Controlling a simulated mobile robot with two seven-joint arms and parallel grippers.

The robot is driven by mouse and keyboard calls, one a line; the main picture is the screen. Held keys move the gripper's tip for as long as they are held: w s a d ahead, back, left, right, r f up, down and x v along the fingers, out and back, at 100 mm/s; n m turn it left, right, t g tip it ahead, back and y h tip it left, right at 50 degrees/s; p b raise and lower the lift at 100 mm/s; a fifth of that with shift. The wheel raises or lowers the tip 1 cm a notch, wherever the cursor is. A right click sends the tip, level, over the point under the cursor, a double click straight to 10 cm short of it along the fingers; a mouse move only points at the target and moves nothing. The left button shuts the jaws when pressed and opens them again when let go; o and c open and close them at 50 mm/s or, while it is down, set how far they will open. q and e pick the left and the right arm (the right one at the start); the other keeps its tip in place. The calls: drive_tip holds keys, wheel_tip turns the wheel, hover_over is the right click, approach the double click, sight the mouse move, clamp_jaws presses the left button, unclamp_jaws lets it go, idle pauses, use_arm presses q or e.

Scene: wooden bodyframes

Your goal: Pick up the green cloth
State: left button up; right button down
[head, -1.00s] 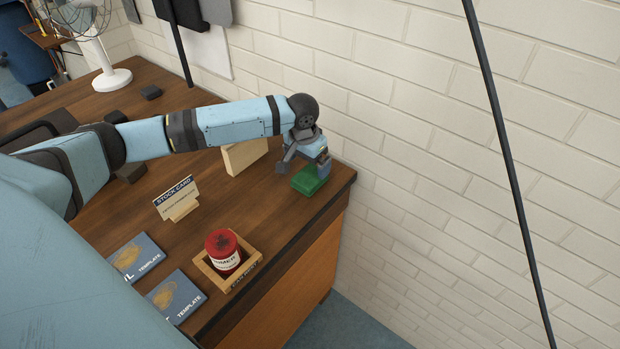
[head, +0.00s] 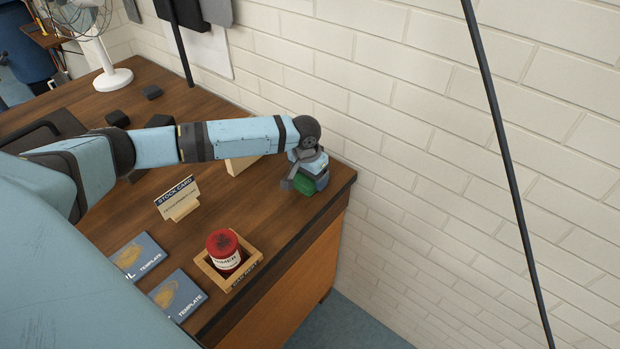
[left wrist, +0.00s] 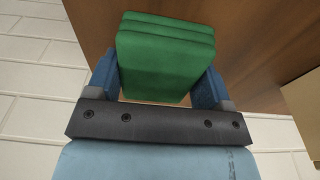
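The green cloth (head: 304,187) is a thick folded block at the far right corner of the wooden desk. In the left wrist view the cloth (left wrist: 165,62) fills most of the space between the fingers, with its layered folds at the top. My left gripper (head: 304,182) is down over the cloth, its fingers spread on either side of it. In the left wrist view the gripper (left wrist: 160,85) has both blue fingers close beside the cloth; firm pressing on it cannot be made out. My right gripper is not in view.
A wooden block (head: 240,164) stands behind my left arm. A stock card (head: 177,197), a red tin (head: 224,248) in a wooden tray (head: 250,268) and template cards (head: 177,295) are nearer. A white brick wall (head: 450,150) borders the desk on the right.

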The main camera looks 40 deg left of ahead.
use_arm(q)
wheel_tip(320, 180, up, 20)
drive_tip(key=shift+r, duration=0.1)
idle(0.6)
drive_tip(key=shift+o, duration=0.4)
